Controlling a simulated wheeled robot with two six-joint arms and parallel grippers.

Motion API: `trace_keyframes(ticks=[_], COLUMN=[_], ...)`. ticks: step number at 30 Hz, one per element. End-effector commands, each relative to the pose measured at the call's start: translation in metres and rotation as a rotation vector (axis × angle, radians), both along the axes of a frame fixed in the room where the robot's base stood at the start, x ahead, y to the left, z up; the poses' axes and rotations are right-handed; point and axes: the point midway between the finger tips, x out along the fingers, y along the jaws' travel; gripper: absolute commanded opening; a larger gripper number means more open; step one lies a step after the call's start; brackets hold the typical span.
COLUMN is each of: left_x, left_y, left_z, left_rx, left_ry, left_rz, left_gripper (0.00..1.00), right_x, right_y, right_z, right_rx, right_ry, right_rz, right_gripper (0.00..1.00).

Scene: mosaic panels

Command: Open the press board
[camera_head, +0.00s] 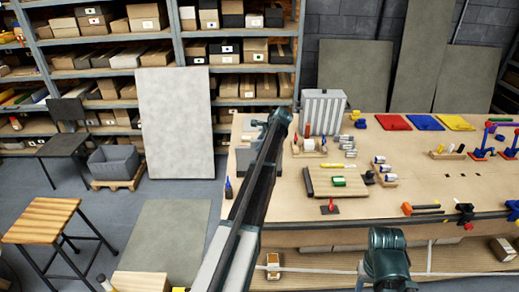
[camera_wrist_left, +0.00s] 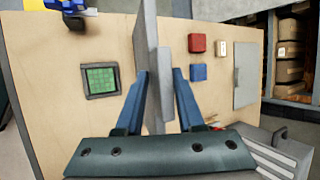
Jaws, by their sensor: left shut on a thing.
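In the left wrist view, a grey press board (camera_wrist_left: 151,45) stands upright from the tabletop, seen almost edge-on. My left gripper (camera_wrist_left: 160,75) is shut on this board, with one blue finger on each side of it. The board's lower part is hidden. In the head view, my left arm reaches over the left part of the bench and hides most of this area, so I cannot make out the board or the fingertips clearly there. My right arm shows at the bottom of the head view, but its jaws are out of sight.
The wrist view shows a green gridded tile (camera_wrist_left: 101,79), a red block (camera_wrist_left: 197,43), a blue block (camera_wrist_left: 198,72) and a flat grey plate (camera_wrist_left: 246,82). In the head view, a ribbed metal case (camera_head: 322,108) and a wooden board (camera_head: 352,184) are right of my left arm.

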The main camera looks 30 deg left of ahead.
Motion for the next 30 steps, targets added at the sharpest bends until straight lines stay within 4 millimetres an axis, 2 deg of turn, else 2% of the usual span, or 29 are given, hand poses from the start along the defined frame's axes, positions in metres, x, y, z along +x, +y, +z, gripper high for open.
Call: trace_keyframes(ticks=[1,10,30], left_x=[0.012,0.032,0.038], left_y=[0.007,0.020,0.023], left_z=[0.002,0.001,0.000], left_rx=[0.004,0.003,0.001], left_ry=[-0.009,-0.010,-0.011], left_rz=[-0.002,0.000,0.001], left_gripper=[0.00,0.00,0.00], right_x=[0.000,0.000,0.000], right_y=[0.000,0.000,0.000], right_z=[0.001,0.000,0.000], right_rx=[0.000,0.000,0.000], right_ry=[0.000,0.000,0.000], right_rz=[0.000,0.000,0.000], right_gripper=[0.50,0.50,0.50])
